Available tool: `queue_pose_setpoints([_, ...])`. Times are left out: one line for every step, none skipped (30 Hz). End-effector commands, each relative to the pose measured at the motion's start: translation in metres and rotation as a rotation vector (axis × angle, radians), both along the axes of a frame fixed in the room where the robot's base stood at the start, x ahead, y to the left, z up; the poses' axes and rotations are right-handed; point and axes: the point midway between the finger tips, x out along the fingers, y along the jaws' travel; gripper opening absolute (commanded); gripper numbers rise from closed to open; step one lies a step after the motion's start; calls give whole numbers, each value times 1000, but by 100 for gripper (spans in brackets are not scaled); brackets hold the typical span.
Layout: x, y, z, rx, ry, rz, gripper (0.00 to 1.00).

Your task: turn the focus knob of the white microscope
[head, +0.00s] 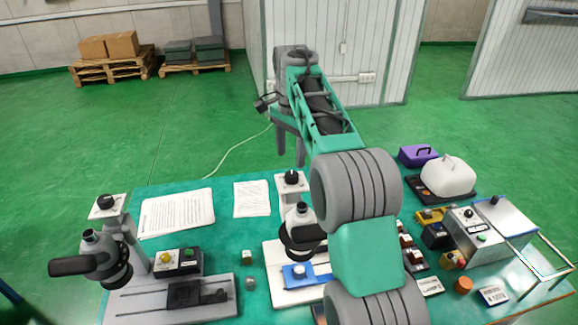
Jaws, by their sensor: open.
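The white microscope (290,207) stands in the middle of the table, with a white column, a dark eyepiece and head, and a white base. A black knob (291,177) sits on top of its column. My arm hides the right part of this microscope. A blue stage piece (298,280) with a white round part lies on its base. My gripper (291,161) is open, its two grey fingers pointing down. The fingertips appear just above the knob in the head view, apart from it; their exact depth cannot be told. No object shows between them.
A grey microscope (112,220) stands at the left, with a button box (178,261) beside it. Papers (177,212) lie at the back. A purple case (417,155), a white covered item (448,177) and a grey control box (472,235) crowd the right.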

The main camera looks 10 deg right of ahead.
Motion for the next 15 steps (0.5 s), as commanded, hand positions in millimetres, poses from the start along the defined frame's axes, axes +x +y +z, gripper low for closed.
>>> queue_pose_setpoints([-1, -1, -9, 0, 4, -2, 59])
queue_pose_setpoints([-1, -2, -15, 0, 4, -2, 59])
queue_pose_setpoints([-1, -2, -23, 0, 6, -3, 59])
queue_pose_setpoints([-1, -3, -29, 0, 6, -3, 59])
queue_pose_setpoints([-1, -3, -34, 0, 4, -3, 59])
queue_pose_setpoints([-2, -3, -42, 0, 4, -2, 59])
queue_pose_setpoints([-1, -3, -46, 0, 2, -2, 59])
queue_pose_setpoints([-1, -2, -51, 0, 2, -1, 59])
queue_pose_setpoints([-1, -2, -56, 0, 1, -1, 59])
queue_pose_setpoints([-1, -2, -60, 0, 2, 0, 59])
queue_pose_setpoints([-1, -1, -62, -1, 1, 1, 59])
queue_pose_setpoints([0, -1, -65, 0, 0, 1, 59])
queue_pose_setpoints([-1, -1, -67, 0, 0, 2, 59])
queue_pose_setpoints([-1, -1, -68, 0, 0, 2, 59])
queue_pose_setpoints([-1, -1, -68, 0, 0, 2, 59])
